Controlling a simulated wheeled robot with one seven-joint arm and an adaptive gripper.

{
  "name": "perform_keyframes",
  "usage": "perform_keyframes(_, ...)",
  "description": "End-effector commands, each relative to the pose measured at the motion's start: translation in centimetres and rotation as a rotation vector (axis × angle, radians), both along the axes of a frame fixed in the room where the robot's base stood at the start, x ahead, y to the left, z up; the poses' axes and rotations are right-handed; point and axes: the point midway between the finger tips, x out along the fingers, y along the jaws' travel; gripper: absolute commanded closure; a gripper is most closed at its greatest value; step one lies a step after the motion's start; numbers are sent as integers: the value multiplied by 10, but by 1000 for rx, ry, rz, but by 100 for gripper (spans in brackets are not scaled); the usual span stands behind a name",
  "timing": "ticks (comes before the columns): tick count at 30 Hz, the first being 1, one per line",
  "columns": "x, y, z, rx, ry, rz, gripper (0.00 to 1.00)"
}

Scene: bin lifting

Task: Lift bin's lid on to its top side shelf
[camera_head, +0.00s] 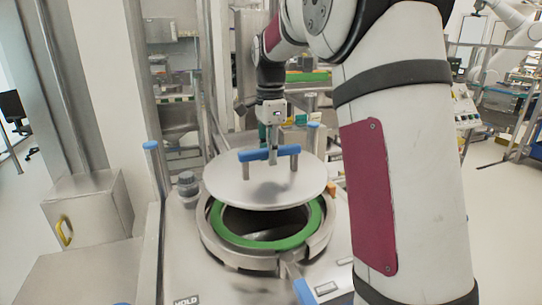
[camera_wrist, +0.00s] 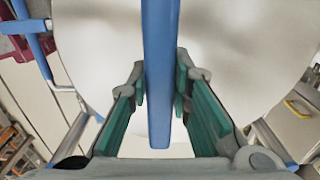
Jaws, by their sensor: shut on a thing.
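The lid (camera_head: 250,187) is a round grey metal disc with a blue bar handle (camera_head: 245,156) on top. It is raised above the bin (camera_head: 216,243), whose round opening has a green ring (camera_head: 243,241); the front of the opening shows uncovered. My gripper (camera_head: 272,150) comes down from above and is shut on the blue handle. In the wrist view the green finger pads (camera_wrist: 160,98) lie on both sides of the blue bar, with the lid's pale surface behind. The far rim of the bin is hidden by the lid.
A dark knob (camera_head: 187,184) is left of the bin. A metal box (camera_head: 92,208) with a yellow handle stands farther left. My arm covers the right side.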

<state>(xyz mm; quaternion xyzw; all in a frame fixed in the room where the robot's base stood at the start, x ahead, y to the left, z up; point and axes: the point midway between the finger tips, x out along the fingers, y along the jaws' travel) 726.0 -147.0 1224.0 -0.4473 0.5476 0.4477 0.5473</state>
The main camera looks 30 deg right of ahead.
Motion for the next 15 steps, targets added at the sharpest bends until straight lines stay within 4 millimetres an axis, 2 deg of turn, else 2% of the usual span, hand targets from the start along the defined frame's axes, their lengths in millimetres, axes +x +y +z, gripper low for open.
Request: perform_keyframes(15,1,0,26,-3,-8,0,100)
